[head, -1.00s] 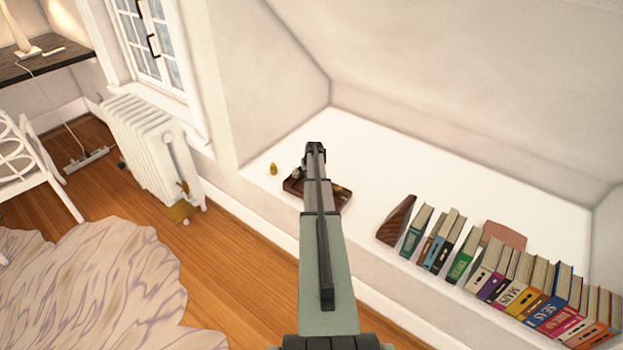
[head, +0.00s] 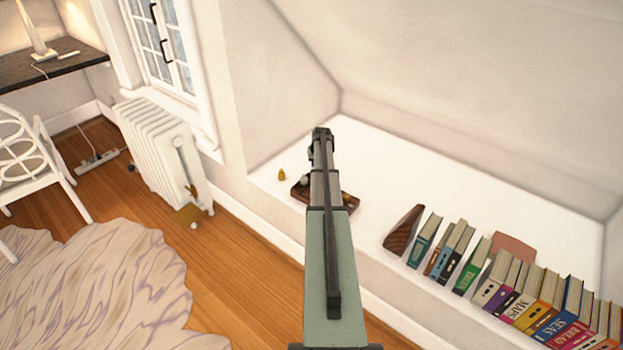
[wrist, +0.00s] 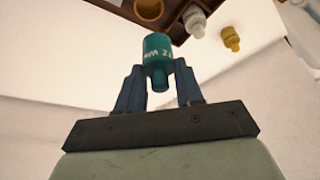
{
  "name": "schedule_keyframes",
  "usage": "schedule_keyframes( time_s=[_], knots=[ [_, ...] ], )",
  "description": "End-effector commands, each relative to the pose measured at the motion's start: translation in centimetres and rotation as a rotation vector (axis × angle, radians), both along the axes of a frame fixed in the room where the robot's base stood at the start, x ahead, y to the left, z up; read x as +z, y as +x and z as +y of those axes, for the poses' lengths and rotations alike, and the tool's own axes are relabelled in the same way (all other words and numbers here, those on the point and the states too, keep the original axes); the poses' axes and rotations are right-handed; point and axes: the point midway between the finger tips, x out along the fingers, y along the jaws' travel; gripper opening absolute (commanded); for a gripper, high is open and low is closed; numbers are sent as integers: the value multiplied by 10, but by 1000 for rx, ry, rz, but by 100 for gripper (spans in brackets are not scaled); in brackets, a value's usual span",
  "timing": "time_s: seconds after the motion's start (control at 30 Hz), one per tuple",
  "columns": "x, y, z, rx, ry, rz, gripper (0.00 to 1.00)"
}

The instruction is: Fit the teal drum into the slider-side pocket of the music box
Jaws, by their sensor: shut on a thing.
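My gripper (wrist: 160,76) is shut on the teal drum (wrist: 157,46), which has pale markings and a narrower stem between the fingers. The dark wooden music box (wrist: 112,8) is at the top of the wrist view, beyond the drum. A round gold part (wrist: 149,10) sits in it. In the head view my gripper (head: 322,138) is over the white ledge, and my arm covers the middle of the music box (head: 351,202). The teal drum is not clearly visible there. I cannot make out the slider or the slider-side pocket.
A pale grey peg-like piece (wrist: 194,20) is at the box's edge. A small yellow piece (wrist: 231,38) stands on the ledge beside the box. A wooden bookend (head: 403,230) and a row of books (head: 530,290) stand to the right. The ledge behind is clear.

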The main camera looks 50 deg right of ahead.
Motion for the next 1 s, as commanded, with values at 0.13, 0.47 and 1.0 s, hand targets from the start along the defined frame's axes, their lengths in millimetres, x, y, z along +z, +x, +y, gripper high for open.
schedule_keyframes(
  time_s=[0.13,0.47,1.0],
  knots=[
    [6,22,-6,12,0,0,4],
    [4,56,4,140,1,0,4],
    [1,72,32,719,2,-2,4]
  ],
)
